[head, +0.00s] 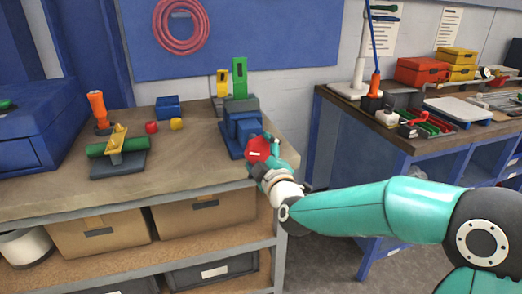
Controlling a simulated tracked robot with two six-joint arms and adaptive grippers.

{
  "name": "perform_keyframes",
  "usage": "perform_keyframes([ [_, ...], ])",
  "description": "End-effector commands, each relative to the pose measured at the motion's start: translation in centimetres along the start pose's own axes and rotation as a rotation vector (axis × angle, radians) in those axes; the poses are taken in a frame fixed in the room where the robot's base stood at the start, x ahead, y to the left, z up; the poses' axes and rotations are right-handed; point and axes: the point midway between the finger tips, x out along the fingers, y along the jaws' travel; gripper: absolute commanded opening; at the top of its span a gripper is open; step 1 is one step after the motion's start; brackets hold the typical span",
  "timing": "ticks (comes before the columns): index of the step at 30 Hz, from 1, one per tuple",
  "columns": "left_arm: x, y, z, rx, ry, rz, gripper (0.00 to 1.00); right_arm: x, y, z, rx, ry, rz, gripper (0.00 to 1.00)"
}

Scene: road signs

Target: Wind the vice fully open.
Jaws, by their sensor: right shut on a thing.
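The blue vice (238,129) stands at the right end of the near wooden workbench, with grey parts on top. A round red part (258,148), seemingly its handwheel, is on its front side. My right gripper (270,158), teal and grey, reaches in from the right and is shut on this red part. The gripper partly covers the red part, so its finger contact is hard to see. The gap between the vice jaws cannot be made out clearly. My left gripper is not in view.
A green upright piece (239,77) and a yellow one (222,84) rise behind the vice. On the workbench (190,165) left of it are a blue box (167,106), red and yellow balls, an orange torch (98,108) and a green tube (112,146). A second bench stands right.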

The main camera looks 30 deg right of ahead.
Motion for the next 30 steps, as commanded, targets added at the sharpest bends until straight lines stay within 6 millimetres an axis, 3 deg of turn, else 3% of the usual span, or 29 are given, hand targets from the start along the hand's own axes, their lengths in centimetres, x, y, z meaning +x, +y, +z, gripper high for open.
perform_keyframes([
  [1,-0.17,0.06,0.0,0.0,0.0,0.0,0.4,-0.07,-0.7,0.42,-0.035,-0.01,-0.018,0.48],
  [12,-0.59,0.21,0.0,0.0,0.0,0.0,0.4,-0.07,-0.83,0.51,-0.231,-0.009,-0.018,0.48],
  [29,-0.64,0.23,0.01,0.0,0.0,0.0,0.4,-0.07,-0.83,0.57,-0.269,-0.01,-0.017,0.48],
  [30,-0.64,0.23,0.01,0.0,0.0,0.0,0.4,-0.07,-0.83,0.57,-0.269,-0.01,-0.017,0.84],
])
